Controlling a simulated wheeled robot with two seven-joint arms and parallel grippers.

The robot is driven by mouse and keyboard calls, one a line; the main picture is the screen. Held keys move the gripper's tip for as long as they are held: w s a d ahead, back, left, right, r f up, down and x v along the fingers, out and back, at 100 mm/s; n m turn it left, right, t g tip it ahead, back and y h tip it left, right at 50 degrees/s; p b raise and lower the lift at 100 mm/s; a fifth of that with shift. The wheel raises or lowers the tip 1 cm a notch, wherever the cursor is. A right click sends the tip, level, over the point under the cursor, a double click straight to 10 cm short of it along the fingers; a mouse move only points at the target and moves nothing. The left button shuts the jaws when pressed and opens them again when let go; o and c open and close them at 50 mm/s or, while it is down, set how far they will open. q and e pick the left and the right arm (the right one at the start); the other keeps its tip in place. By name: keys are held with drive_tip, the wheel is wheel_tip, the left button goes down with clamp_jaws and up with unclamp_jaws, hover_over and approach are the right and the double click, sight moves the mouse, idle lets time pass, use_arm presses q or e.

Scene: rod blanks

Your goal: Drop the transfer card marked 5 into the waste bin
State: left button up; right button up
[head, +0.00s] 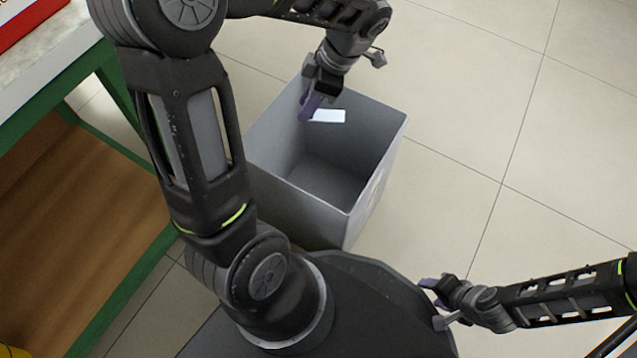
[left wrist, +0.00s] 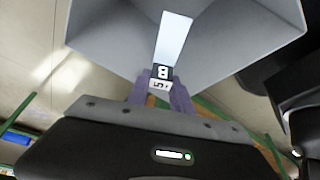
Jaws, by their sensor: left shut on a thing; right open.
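The white transfer card (head: 328,116) is held by my left gripper (head: 310,108) over the open mouth of the grey waste bin (head: 379,118). In the left wrist view the card (left wrist: 174,40) is pinched between the purple fingers of the left gripper (left wrist: 161,92). A black printed block and small characters, seemingly including a 5, show at its near end. The bin (left wrist: 110,28) fills the background there and looks empty in the head view. My right gripper (head: 428,290) is open, away from the bin at lower right; its fingertips are partly hidden.
A green-framed table (head: 62,62) with a wooden lower panel stands to the left of the bin. A red-edged item (head: 28,20) lies on its top. The tiled floor (head: 480,110) to the right of the bin is clear.

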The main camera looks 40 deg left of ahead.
use_arm(q)
drive_tip(key=shift+f, duration=0.1)
drive_tip(key=o, duration=1.1)
drive_tip(key=p+v, duration=0.3)
drive_tip(key=v, duration=0.5)
drive_tip(key=shift+f, duration=0.1)
idle(0.4)
